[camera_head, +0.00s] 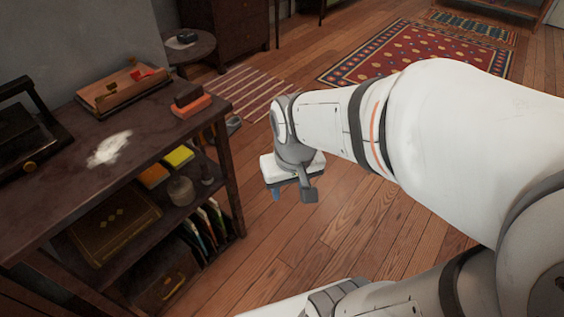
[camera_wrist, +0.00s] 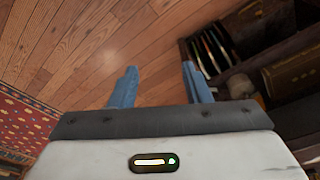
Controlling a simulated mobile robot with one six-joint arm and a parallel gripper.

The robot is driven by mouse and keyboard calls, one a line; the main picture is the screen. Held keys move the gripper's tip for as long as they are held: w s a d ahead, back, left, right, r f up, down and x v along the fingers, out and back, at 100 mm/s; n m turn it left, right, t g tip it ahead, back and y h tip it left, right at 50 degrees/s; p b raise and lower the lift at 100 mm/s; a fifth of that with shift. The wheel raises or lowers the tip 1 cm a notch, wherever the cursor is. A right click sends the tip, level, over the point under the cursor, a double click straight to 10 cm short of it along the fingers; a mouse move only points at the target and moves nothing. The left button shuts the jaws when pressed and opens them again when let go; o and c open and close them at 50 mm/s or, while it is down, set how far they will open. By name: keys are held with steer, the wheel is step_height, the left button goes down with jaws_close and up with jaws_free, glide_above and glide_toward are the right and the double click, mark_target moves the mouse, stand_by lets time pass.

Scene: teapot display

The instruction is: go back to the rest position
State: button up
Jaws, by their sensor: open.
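My gripper (camera_head: 292,193) is held out over the wooden floor, to the right of the dark wooden shelf table (camera_head: 75,185) and apart from it. In the wrist view its two blue fingers (camera_wrist: 158,84) stand apart with nothing between them. In the head view the fingers are small and partly hidden by the gripper body. My white arm reaches in from the right side of the head view.
A tray (camera_head: 107,97), dark and orange blocks (camera_head: 191,106) and a white patch (camera_head: 109,149) are on the tabletop. Books, yellow and orange items and jars fill its shelves. Bare floor (camera_head: 345,230) lies below the arm. A patterned red rug (camera_head: 410,45) lies behind.

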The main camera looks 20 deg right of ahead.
steer(key=shift+s+d+r+g, duration=0.1)
steer(key=shift+s+r+g, duration=0.1)
steer(key=shift+s, duration=0.4)
steer(key=shift+s+r+g, duration=0.1)
steer(key=shift+s+r, duration=0.1)
steer(key=shift+s, duration=0.35)
step_height(320, 180, up, 29)
steer(key=t+p, duration=0.1)
steer(key=p, duration=2.5)
steer(key=shift+s, duration=0.2)
